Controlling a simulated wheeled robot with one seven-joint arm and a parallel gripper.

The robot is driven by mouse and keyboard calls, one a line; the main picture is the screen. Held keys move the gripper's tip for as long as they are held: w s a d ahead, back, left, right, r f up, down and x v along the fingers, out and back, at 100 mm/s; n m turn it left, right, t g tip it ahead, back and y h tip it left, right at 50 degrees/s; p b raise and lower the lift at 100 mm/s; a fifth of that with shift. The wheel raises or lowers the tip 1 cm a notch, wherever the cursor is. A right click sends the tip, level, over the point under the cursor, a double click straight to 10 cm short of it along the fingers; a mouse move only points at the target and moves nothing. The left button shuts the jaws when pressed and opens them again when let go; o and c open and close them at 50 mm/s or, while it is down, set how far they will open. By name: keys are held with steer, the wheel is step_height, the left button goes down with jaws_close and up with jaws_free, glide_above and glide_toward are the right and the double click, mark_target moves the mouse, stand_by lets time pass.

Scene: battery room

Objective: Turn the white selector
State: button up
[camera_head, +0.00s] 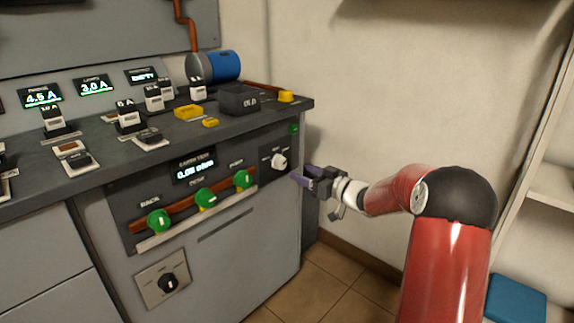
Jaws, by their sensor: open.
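The white selector (280,161) is a small white knob on a dark plate at the right end of the cabinet's front panel. Its plate has small labels that I cannot read clearly. My gripper (299,179) is just right of and below the selector, with its fingers pointing left toward the cabinet front. It is open and empty, and appears apart from the selector. The selector is not hidden by the arm.
Green knobs (206,199) line the panel left of the selector, under a small display (194,167). A black knob (168,283) sits lower left. The countertop (95,155) carries several devices and a grey box (238,100). Shelves (552,187) stand at right.

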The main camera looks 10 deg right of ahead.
mark_target(283, 164)
steer(key=x, duration=0.7)
steer(key=shift+a, duration=0.1)
steer(key=shift+c, duration=0.5)
steer(key=c, duration=0.9)
steer(key=shift+n, duration=0.3)
steer(key=n+b, duration=0.4)
steer(key=n, duration=0.1)
steer(key=shift+f+n, duration=0.15)
steer(key=shift+n, duration=0.15)
steer(key=n+b, duration=0.2)
steer(key=n, duration=0.1)
steer(key=shift+n+b, duration=0.95)
steer(key=shift+n, duration=0.25)
